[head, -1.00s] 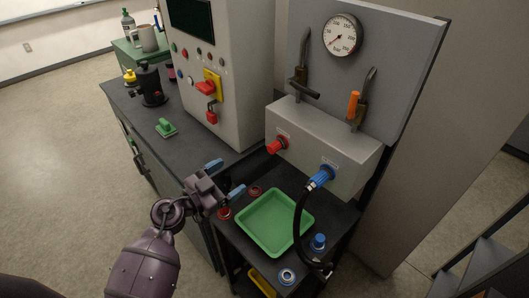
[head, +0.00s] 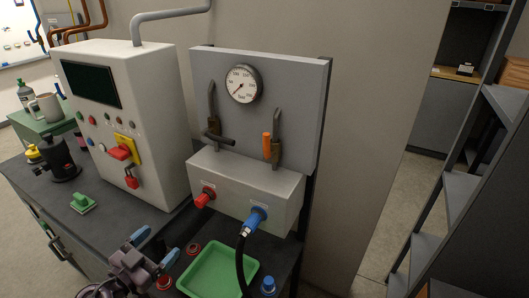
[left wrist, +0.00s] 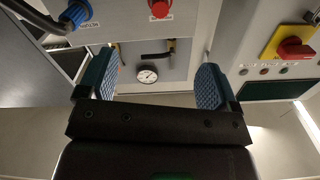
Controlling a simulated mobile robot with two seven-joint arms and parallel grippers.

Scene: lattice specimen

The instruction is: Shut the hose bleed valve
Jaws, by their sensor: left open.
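Two small valves stand on the grey panel (head: 300,100) under a round gauge (head: 242,84). The left valve (head: 214,128) has a black handle lying sideways; the right valve (head: 277,135) has an orange handle (head: 267,146) standing upright. I cannot tell by label which one is the bleed valve. A black hose (head: 240,262) hangs from the blue fitting (head: 256,217), beside a red fitting (head: 205,196). My left gripper (head: 153,252) is open and empty, low in front of the box. In the left wrist view, the gauge (left wrist: 147,75) and black handle (left wrist: 154,57) show between its fingers.
A green tray (head: 222,270) lies right of my left gripper. A white control cabinet (head: 155,165) with a red switch (head: 120,152) stands to the left. Steel shelving (head: 440,220) is at the right. Air in front of the valves looks clear.

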